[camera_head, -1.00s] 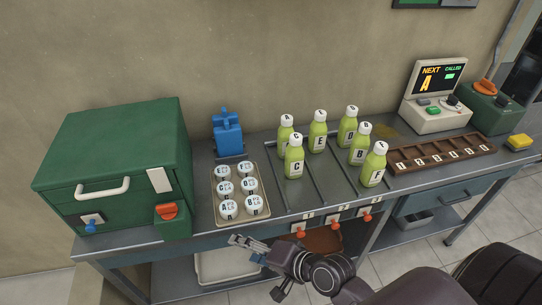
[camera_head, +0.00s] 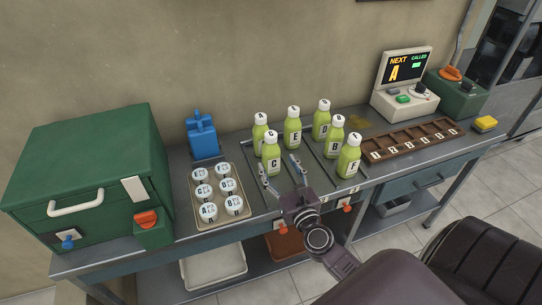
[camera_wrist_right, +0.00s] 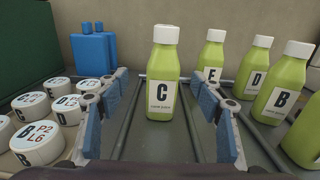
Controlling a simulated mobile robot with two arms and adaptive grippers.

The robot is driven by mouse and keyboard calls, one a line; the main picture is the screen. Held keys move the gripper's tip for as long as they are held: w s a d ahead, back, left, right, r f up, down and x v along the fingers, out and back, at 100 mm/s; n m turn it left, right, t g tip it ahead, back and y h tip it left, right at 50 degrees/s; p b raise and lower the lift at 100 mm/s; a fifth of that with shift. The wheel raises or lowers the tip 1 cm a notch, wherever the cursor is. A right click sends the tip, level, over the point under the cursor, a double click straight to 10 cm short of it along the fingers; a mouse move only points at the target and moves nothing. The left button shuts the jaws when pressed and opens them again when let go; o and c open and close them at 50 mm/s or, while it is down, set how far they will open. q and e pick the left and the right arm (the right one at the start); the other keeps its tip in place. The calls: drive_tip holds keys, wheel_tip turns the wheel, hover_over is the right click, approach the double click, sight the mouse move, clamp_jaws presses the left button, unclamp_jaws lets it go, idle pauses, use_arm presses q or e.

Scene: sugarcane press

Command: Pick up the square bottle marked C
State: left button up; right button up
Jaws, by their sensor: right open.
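The square green bottle marked C (camera_head: 271,157) stands upright with a white cap at the front of the left lane on the counter. In the right wrist view the bottle C (camera_wrist_right: 162,88) is ahead, between the fingers as seen, with its label facing me. My right gripper (camera_head: 281,173) is open and empty, just in front of the bottle. Its blue-padded fingers (camera_wrist_right: 160,97) are spread left and right of the bottle's outline; I cannot tell whether they reach beside it. My left gripper is not in view.
Bottles E (camera_head: 292,129), B (camera_head: 334,139), D (camera_head: 321,122) and F (camera_head: 348,160) stand to the right; another bottle (camera_head: 259,133) stands behind C. A tray (camera_head: 240,184) of round lidded jars is left. Low metal rails (camera_wrist_right: 130,118) border the lane.

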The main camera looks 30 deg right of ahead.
sight(274, 155)
drive_tip(key=shift+w+d+r, duration=0.1)
drive_tip(key=shift+w+d, duration=0.15)
drive_tip(key=shift+w, duration=0.05)
drive_tip(key=x, duration=0.3)
drive_tip(key=p+x, duration=0.1)
drive_tip(key=x, duration=0.3)
drive_tip(key=shift+d+f, duration=0.1)
drive_tip(key=shift+f, duration=0.1)
drive_tip(key=shift+r, duration=0.1)
drive_tip(key=c, duration=1.5)
